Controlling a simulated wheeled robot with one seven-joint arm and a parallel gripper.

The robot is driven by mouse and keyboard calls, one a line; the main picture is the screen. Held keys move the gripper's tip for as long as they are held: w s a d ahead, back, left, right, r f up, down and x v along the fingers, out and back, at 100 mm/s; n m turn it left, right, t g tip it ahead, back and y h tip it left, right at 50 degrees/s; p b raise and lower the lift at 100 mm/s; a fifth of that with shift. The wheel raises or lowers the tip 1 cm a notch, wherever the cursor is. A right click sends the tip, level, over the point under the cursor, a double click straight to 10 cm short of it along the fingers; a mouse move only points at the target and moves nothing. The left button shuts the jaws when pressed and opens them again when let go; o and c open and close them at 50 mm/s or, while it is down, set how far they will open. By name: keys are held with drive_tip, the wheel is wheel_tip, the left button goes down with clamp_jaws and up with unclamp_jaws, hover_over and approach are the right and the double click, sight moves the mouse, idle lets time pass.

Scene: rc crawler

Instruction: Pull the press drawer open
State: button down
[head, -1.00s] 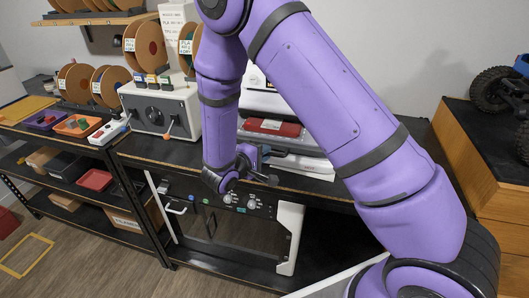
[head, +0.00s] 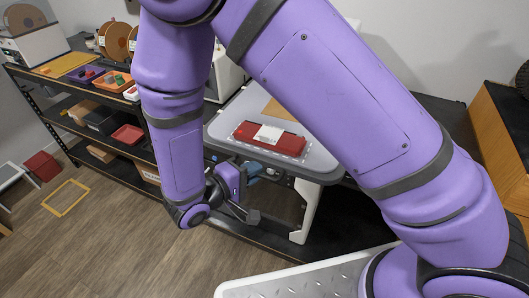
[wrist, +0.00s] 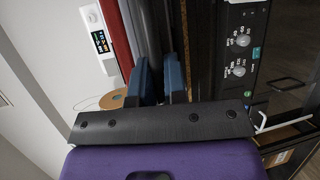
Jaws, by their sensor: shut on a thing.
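The press drawer (head: 318,158) is a grey tray that stands well out from the press over the shelf edge. A red block with a white label (head: 270,137) lies on it. My gripper (wrist: 160,72) is shut on the drawer's front edge, with one blue finger on each side of the dark edge band. In the head view my gripper is mostly hidden behind my wrist, and only a bit of blue finger shows below the drawer's front. The exact grip point on the drawer is not clear.
The press's knob panel (wrist: 240,55) lies beside my fingers in the wrist view. A white press leg (head: 305,210) stands below the drawer. Shelves with an orange tray (head: 117,83) and a red tray (head: 127,133) stand at left.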

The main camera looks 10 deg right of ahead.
drive_tip(key=s+a, duration=0.3)
drive_tip(key=s, duration=0.2)
drive_tip(key=shift+a, duration=0.3)
drive_tip(key=c, duration=1.2)
unclamp_jaws()
drive_tip(key=shift+a, duration=0.1)
drive_tip(key=v, duration=1)
drive_tip(key=shift+s+a+r, duration=0.1)
drive_tip(key=shift+s+a, duration=0.1)
drive_tip(key=shift+a, duration=0.1)
